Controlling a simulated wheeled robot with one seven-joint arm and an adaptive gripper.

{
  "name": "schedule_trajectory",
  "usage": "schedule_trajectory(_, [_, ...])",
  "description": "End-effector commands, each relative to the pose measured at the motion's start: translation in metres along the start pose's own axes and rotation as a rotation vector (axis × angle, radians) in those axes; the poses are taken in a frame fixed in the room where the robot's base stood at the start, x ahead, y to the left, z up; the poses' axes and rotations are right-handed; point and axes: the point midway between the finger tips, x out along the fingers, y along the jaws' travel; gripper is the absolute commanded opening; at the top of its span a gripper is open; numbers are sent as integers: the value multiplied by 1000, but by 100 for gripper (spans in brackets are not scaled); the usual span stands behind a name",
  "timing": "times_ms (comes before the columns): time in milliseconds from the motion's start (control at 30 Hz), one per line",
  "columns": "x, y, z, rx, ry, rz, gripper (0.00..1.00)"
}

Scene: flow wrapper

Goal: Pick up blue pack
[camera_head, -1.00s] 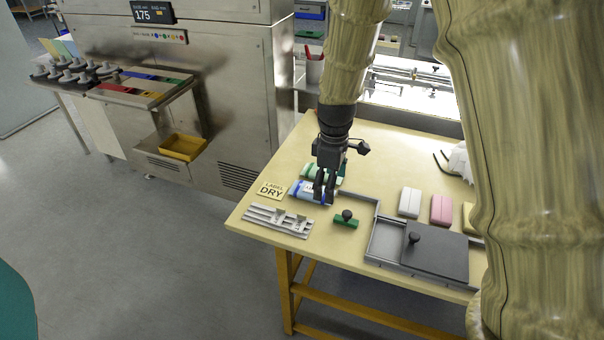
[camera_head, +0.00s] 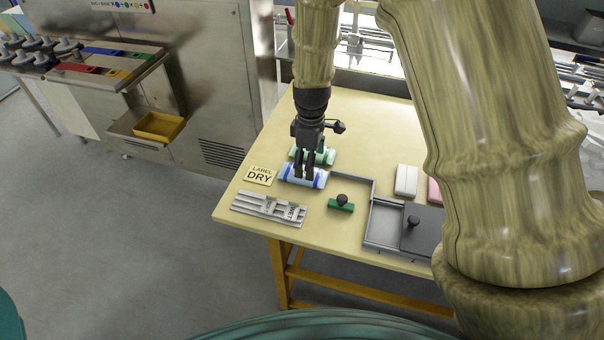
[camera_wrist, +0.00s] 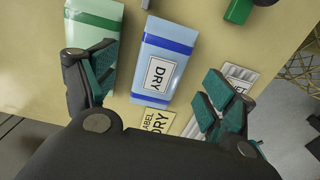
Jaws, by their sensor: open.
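The blue pack (camera_head: 302,176) lies flat on the table, light blue with darker blue bands near its ends. In the wrist view the blue pack (camera_wrist: 163,62) shows a white label reading DRY. My gripper (camera_head: 308,174) is over it in the head view, fingers pointing down and partly covering it. In the wrist view my gripper (camera_wrist: 155,90) is open, with the blue pack between the lines of its two fingers. The left finger overlaps the near end of a green pack (camera_wrist: 92,50) beside it. Whether the fingers touch either pack cannot be told.
A LABEL DRY card (camera_head: 258,175) lies left of the packs. A metal rail fixture (camera_head: 269,207), a green block with a black knob (camera_head: 341,204) and a grey tray (camera_head: 385,222) lie nearby. A white pack (camera_head: 406,180) is farther right. Bare table lies behind the packs.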

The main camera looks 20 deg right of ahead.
Motion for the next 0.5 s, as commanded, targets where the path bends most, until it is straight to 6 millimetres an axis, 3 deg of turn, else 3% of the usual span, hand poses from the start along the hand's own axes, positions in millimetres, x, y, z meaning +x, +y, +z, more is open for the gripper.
schedule_trajectory(500, [45,2,4,3,-1,-2,84])
